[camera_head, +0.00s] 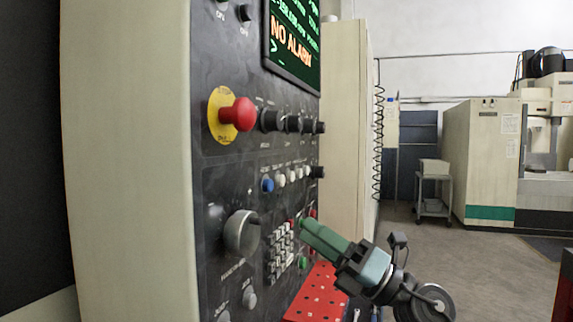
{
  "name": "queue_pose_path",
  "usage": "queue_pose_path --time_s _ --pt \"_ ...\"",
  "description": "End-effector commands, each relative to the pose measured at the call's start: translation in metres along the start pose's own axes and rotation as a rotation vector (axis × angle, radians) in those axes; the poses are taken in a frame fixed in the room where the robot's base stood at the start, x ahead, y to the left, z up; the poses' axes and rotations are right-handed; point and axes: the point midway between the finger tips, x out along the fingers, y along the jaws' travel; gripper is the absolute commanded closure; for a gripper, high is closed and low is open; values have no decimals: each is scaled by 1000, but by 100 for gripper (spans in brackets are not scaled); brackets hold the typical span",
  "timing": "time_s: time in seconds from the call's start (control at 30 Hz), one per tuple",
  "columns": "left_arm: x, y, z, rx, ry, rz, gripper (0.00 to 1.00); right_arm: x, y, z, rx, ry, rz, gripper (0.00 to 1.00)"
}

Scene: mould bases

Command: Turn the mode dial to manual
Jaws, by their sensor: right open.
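The control panel (225,175) stands upright at the left, seen at a steep angle. A large grey rotary dial (241,234) with a dark pointer sits low on it. Smaller black knobs (270,120) form a row higher up. The labels are too small to read, so I cannot tell which one is the mode dial. My right gripper (305,227) comes in from the lower right, with its green fingers pointing left toward the panel, to the right of the grey dial and apart from it. It is open and holds nothing visible. My left gripper is not in view.
A red emergency button (238,114) sticks out above the grey dial. A keypad (280,252) lies between dial and gripper. A screen (292,38) reads "NO ALARM". A red perforated plate (312,292) is below my gripper. A cart (433,190) stands far back on open floor.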

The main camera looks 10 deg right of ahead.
Motion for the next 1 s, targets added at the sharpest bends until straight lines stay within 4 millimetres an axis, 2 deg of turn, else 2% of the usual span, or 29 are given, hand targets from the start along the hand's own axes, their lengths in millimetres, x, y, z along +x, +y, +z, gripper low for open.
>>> queue_pose_path --time_s 0.03,0.2,0.43,0.6,0.83,1.0 --pt "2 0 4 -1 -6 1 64 9 12 13 -91 23 9 47" --pt "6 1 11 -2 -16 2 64 33 48 50 -367 87 10 47" --pt "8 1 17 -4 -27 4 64 48 85 87 -625 123 -17 47" --pt "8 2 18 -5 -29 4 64 52 96 98 -695 129 -31 47" --pt "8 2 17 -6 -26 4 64 54 97 100 -702 129 -32 47" --pt "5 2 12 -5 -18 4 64 72 98 99 -699 127 -29 47"
